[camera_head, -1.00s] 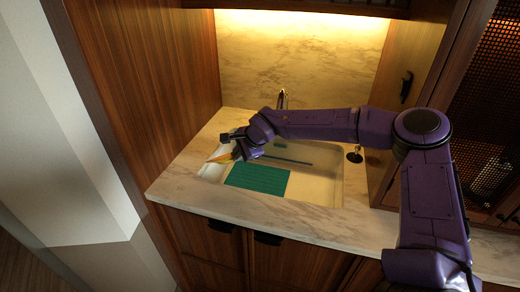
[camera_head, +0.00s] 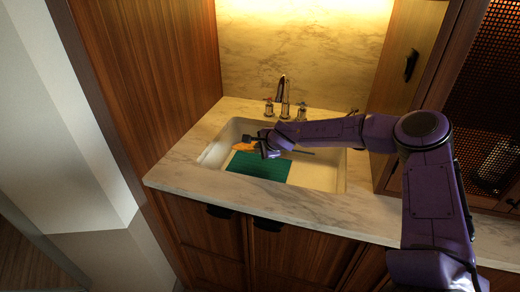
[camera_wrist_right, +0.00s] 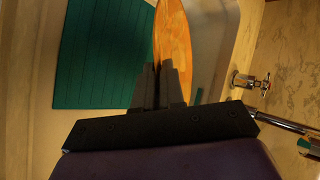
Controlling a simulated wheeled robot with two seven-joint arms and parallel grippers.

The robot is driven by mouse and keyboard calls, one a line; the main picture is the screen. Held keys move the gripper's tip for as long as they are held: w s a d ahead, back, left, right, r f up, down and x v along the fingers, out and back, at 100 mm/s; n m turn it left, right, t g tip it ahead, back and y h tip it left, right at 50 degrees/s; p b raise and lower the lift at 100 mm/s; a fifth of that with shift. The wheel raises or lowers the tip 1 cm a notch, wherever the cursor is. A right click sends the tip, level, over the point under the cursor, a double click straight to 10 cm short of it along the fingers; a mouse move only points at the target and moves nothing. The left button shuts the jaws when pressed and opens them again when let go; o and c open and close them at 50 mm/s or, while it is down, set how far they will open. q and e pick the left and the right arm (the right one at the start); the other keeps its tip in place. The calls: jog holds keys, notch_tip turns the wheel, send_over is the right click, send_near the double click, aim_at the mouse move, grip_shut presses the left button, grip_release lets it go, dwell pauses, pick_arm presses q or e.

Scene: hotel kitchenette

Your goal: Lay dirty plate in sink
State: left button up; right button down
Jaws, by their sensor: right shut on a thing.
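An orange plate (camera_head: 242,146) is seen nearly edge-on over the left part of the sink (camera_head: 322,173). My right gripper (camera_head: 258,146) is shut on the plate's edge. In the right wrist view, the plate (camera_wrist_right: 173,40) extends beyond the two dark fingers (camera_wrist_right: 160,80), tilted on its edge, with the pale basin behind it. I cannot tell whether the plate touches the sink floor. My left gripper is not in view.
A green ribbed mat (camera_head: 258,166) lies in the front left of the sink. A faucet with handles (camera_head: 285,100) stands behind the basin. A wooden panel (camera_head: 165,75) rises at the left. The marble counter (camera_head: 290,208) in front is clear.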

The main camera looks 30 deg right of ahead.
notch_tip(320, 180, down, 9)
jog(key=b, duration=0.7)
jog(key=shift+w+f, duration=0.1)
jog(key=shift+w, duration=0.05)
jog(key=shift+f+b, duration=0.5)
jog(key=shift+f, duration=0.05)
jog(key=c, duration=1.1)
grip_release()
jog(key=shift+c, duration=0.2)
jog(key=shift+r, duration=0.1)
